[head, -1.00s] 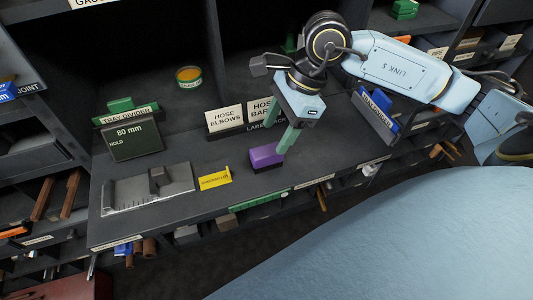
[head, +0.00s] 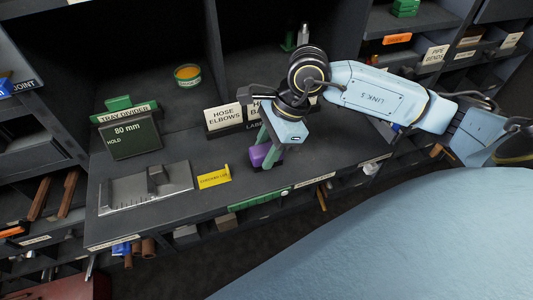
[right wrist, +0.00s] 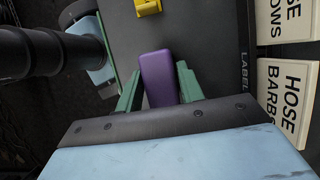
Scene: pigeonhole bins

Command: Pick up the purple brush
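The purple brush (head: 258,156) lies on the grey counter near its front edge, in front of the hose signs. My right gripper (head: 268,157) is down over it, with its green fingers on either side of the brush and partly hiding it. In the right wrist view the purple block (right wrist: 159,79) stands between the two green fingers (right wrist: 160,90). The fingers are spread about as wide as the block, with little room on each side. Contact is hard to make out. My left gripper is not in view.
A yellow label (head: 214,177) and a grey measuring plate (head: 146,188) lie left of the brush. The hose elbows sign (head: 225,117) stands close behind it. The counter between brush and yellow label is clear.

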